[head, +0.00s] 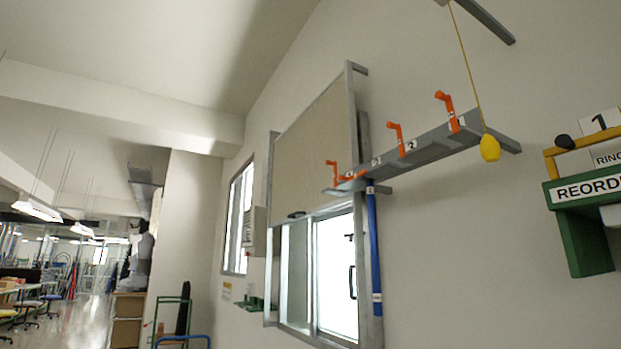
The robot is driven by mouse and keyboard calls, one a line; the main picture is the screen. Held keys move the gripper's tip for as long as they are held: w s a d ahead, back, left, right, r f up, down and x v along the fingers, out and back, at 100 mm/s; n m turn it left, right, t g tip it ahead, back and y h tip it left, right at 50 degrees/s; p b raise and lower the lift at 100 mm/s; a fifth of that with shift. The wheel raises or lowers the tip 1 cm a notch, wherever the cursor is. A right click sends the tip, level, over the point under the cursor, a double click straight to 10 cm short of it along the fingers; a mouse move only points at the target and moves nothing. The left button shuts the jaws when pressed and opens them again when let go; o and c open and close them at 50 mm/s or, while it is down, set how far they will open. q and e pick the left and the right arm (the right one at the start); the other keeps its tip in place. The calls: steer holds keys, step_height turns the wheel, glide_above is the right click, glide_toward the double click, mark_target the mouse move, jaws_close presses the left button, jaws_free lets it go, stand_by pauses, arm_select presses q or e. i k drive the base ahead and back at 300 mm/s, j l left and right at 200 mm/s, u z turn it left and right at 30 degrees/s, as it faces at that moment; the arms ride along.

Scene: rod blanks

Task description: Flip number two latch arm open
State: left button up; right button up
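A grey rail (440,146) juts along the wall at upper right. Orange latch arms stand along it. One arm (397,139) is upright beside a plate reading 2 (411,145). Another upright arm (447,110) is nearer, at the right end, with a small white plate at its base. A farther orange arm (332,170) is at the left end, and an orange piece lies low beside it (354,176). A blue rod (374,250) hangs upright below the rail's left part. Neither of my grippers is in view.
A yellow weight (490,148) hangs on a cord in front of the rail's right end. A green and yellow holder (583,225) marked REORDER is on the wall at right. A framed board (315,140) and a window (336,270) are behind. Open floor lies far left.

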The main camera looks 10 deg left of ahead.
mark_target(364, 172)
steer(key=i+j+u, duration=0.25)
steer(key=i, duration=0.25)
steer(key=i+j+u, duration=0.3)
steer(key=i, duration=0.2)
steer(key=i+l+u, duration=0.2)
steer(key=l, duration=0.15)
steer(key=i+l+u, duration=0.15)
steer(key=l, duration=0.15)
steer(key=i+l+u, duration=0.2)
steer(key=l, duration=0.15)
steer(key=k, duration=0.1)
